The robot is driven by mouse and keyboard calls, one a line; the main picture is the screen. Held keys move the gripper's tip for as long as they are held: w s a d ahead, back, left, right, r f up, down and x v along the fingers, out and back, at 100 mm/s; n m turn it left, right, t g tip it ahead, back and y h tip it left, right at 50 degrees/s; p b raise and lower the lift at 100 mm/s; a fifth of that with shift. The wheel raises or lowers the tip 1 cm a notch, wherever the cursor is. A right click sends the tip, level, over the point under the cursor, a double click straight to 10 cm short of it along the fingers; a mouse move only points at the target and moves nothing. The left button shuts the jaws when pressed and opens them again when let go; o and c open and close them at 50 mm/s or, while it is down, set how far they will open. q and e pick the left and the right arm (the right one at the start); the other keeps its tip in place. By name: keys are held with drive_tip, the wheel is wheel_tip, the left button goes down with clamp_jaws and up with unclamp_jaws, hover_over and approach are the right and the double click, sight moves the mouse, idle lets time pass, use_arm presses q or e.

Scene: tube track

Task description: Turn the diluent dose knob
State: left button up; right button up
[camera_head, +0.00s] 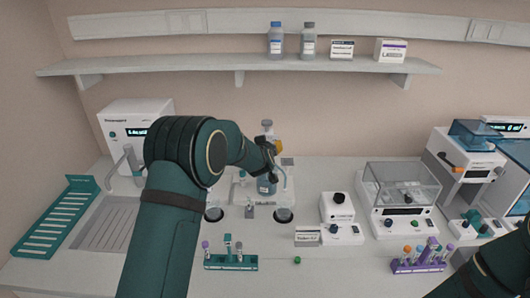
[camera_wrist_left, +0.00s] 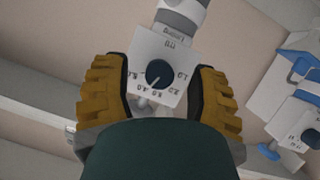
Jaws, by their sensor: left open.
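The dose knob (camera_wrist_left: 159,73) is a dark round dial with a pale pointer on a white numbered plate (camera_wrist_left: 146,47). In the left wrist view it sits between the two yellow ridged fingers of my left gripper (camera_wrist_left: 161,66). The gripper is open, with a finger on each side of the plate; I cannot tell whether either touches it. In the head view my left gripper (camera_head: 272,147) is at the dispenser, whose grey top (camera_head: 267,125) shows above it and blue bottle (camera_head: 266,186) below. The knob is hidden there. Only my right arm shows, at the lower right.
A second dispenser's plate (camera_wrist_left: 298,122) is at the right of the wrist view. On the bench are a green tube rack (camera_head: 230,263), a purple tube rack (camera_head: 419,266), a balance (camera_head: 401,190) and a small white device (camera_head: 337,207). A shelf (camera_head: 200,67) runs behind.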

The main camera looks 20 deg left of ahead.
use_arm(q)
drive_tip(key=v, duration=1.1)
drive_tip(key=shift+s, duration=0.15)
